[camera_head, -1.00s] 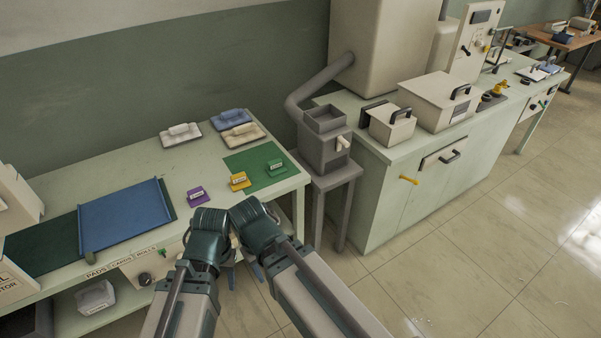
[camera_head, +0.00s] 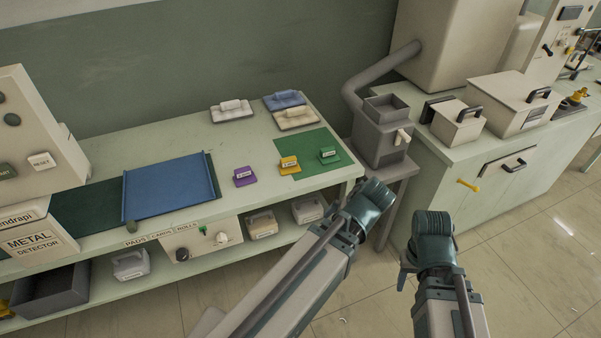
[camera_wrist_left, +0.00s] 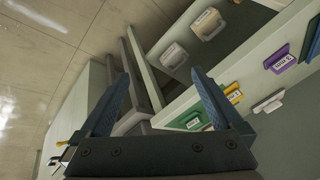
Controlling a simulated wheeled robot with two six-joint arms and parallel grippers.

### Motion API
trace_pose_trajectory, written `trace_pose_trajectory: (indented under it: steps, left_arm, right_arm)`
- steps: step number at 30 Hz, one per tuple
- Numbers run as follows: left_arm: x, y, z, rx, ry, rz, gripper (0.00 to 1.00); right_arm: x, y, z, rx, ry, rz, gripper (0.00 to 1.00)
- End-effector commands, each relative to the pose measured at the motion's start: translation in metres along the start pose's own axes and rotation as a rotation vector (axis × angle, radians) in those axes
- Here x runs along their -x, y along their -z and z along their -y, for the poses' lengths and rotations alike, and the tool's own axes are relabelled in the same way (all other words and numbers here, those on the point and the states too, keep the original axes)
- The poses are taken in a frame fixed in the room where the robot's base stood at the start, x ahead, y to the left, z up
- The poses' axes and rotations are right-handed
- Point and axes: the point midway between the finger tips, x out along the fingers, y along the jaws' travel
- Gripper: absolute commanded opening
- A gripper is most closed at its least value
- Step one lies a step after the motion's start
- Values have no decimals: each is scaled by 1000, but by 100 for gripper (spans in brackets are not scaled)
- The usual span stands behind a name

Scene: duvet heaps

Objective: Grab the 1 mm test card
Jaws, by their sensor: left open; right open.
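Three small labelled cards stand on the light green bench: a purple card (camera_head: 244,176), a yellow card (camera_head: 289,165) and a green card (camera_head: 329,155). Their labels are too small to read surely, so I cannot tell which is the 1 mm card. My right gripper (camera_head: 404,278) is open and hangs over the floor, away from the cards.
A dark green mat (camera_head: 304,152) lies under the yellow and green cards. White, blue and beige pads (camera_head: 232,111) lie behind. A blue tray (camera_head: 170,187) and metal detector (camera_head: 38,240) are left. A grey hopper (camera_head: 381,130) stands right of the bench.

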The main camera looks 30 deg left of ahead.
Motion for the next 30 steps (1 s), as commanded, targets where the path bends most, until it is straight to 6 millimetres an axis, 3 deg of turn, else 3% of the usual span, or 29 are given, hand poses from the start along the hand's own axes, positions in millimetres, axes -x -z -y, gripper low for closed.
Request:
trace_pose_trajectory:
  steps: [1, 3, 9, 12, 21, 30]
  left_arm:
    - [-38, 18, 21, 125, 61, -89, 100]
    - [-59, 45, 54, 276, 129, -224, 100]
    - [-86, 98, 128, 553, 218, -549, 100]
    - [-89, 112, 148, 616, 225, -647, 100]
    - [-89, 124, 162, 656, 222, -718, 100]
    - [-131, 152, 183, 656, 224, -715, 100]
  right_arm:
    - [-34, 2, 3, 0, 0, 0, 50]
    - [-54, 3, 5, 0, 0, 0, 50]
    - [-94, 6, 9, 1, 0, 0, 50]
    - [-104, 6, 10, 1, 0, 0, 50]
    - [-108, 6, 10, 1, 0, 0, 50]
    - [-131, 8, 12, 1, 0, 0, 50]
